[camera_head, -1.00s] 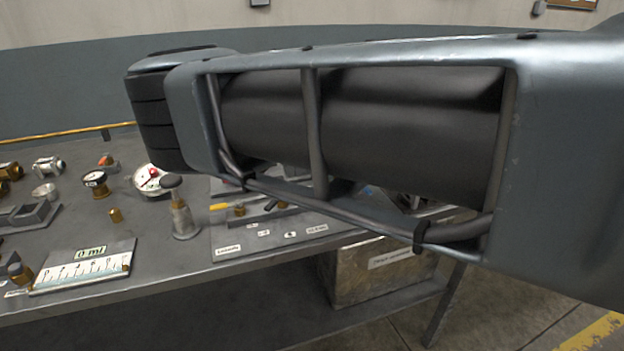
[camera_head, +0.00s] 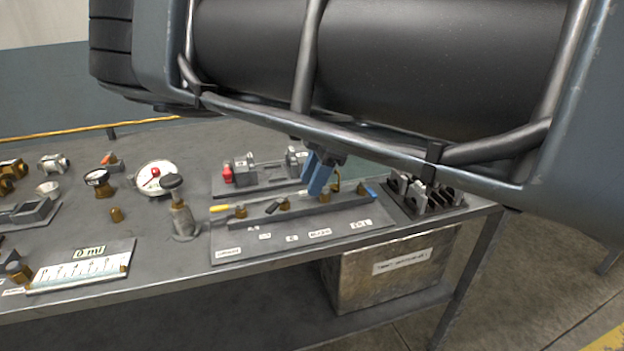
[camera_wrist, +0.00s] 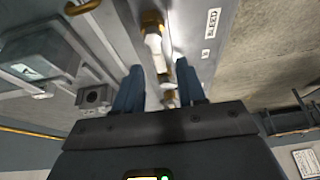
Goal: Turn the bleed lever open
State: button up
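The valve row sits on a grey plate (camera_head: 225,255) on the bench, with a yellow-handled lever (camera_head: 222,208) at its left end and a blue tip (camera_head: 371,192) at its right. My gripper (camera_head: 317,178), with blue fingers, reaches down over the right half of this row. In the wrist view my gripper (camera_wrist: 160,92) is open, with a pale lever-like bar (camera_wrist: 155,48) running from a brass fitting (camera_wrist: 151,20) toward the gap between its fingers. A BLEED label (camera_wrist: 213,22) lies beside that valve. I cannot tell whether the fingers touch the bar.
A grey fixture with a red part (camera_head: 228,174) stands behind the valve row, and a black slotted rack (camera_head: 425,195) to its right. A round white gauge (camera_head: 154,178) and a black-knobbed post (camera_head: 181,210) stand to the left. A metal box (camera_head: 385,272) sits below the bench top.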

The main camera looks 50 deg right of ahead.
jog(key=shift+w+a+f, duration=0.1)
jog(key=shift+a+f, duration=0.05)
jog(key=shift+f, duration=0.35)
grip_shut()
